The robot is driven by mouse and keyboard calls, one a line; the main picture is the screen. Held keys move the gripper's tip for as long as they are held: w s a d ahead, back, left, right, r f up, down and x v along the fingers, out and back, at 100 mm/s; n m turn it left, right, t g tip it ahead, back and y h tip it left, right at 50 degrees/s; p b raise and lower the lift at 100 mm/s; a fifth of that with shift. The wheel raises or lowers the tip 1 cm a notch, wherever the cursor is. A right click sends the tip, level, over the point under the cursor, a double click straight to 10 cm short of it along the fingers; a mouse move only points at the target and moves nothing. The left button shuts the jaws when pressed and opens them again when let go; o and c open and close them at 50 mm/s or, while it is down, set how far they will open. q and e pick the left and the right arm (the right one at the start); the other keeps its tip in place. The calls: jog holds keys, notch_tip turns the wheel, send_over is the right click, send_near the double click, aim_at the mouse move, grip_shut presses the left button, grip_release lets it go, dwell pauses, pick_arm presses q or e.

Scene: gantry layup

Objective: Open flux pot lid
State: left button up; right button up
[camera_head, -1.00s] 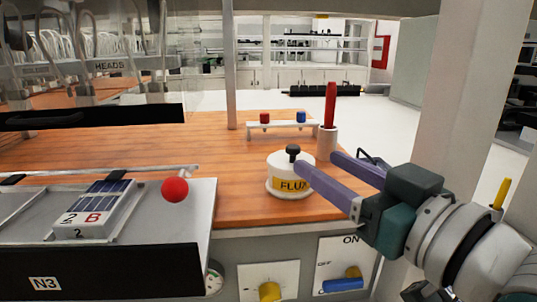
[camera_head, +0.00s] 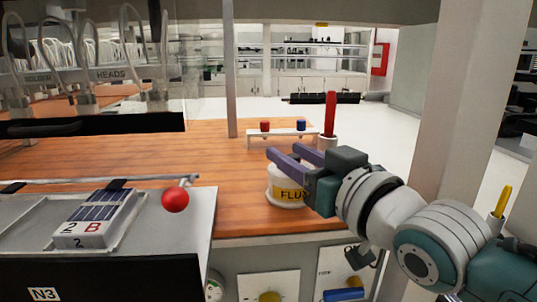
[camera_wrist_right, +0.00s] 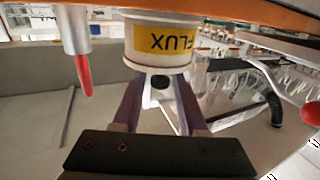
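The white flux pot (camera_head: 285,192) with its yellow FLUX label stands on the wooden bench near the front right edge. My right gripper (camera_head: 283,152) is over the top of the pot, with its two purple fingers spread. The fingers and hand hide the lid in the head view. I cannot tell whether the fingers touch the lid. My left gripper is not in view.
A small rack (camera_head: 283,133) with a red and a blue piece is further back. A tray with a red ball handle (camera_head: 175,199) is at left. A pale post (camera_head: 465,100) rises at right.

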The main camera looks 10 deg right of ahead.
grip_shut()
dwell(1.1)
